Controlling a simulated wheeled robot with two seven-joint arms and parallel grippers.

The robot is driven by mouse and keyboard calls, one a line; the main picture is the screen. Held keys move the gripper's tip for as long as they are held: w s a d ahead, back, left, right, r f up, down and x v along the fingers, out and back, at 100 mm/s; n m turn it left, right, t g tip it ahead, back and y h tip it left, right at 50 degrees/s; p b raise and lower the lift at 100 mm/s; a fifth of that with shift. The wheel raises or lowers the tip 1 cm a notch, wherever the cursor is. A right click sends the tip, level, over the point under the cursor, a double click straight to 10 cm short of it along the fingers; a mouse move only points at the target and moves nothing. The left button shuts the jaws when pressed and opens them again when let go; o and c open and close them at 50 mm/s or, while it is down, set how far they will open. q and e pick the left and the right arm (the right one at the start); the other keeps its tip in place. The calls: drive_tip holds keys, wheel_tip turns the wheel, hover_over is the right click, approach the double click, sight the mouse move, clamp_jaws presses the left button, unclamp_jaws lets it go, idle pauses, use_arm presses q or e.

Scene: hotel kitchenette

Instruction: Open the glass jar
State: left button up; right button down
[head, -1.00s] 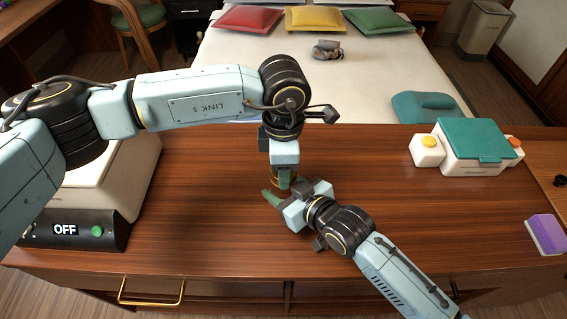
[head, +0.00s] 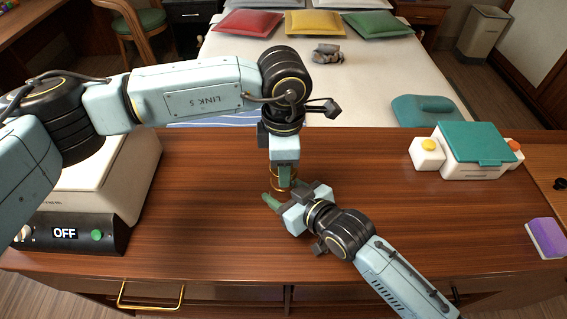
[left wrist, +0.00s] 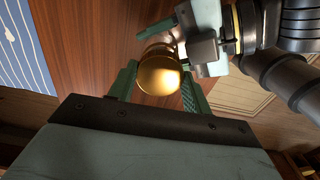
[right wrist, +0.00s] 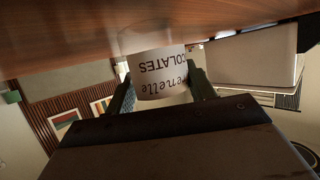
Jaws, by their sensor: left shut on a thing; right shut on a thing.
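The glass jar stands on the wooden counter, mostly hidden behind my grippers in the head view. Its gold lid (left wrist: 160,74) shows in the left wrist view, between the green fingers of my left gripper (head: 284,176), which is shut on it from above. My right gripper (head: 289,194) is shut on the jar's body from the front right, below the lid. The right wrist view shows the jar's body (right wrist: 160,75) with a white label, upside down in that picture, between my right fingers. The lid sits on top of the jar; whether it is loose cannot be told.
A white appliance (head: 112,190) with an OFF display stands at left on the counter (head: 210,230). At right are a white box with a teal lid (head: 478,145) and a purple-and-white block (head: 546,238). The counter between is clear. A bed (head: 360,75) lies behind.

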use_arm(q)
drive_tip(key=shift+r, duration=0.1)
drive_tip(key=shift+r, duration=2)
use_arm(e)
drive_tip(key=shift+c, duration=2.3)
unclamp_jaws()
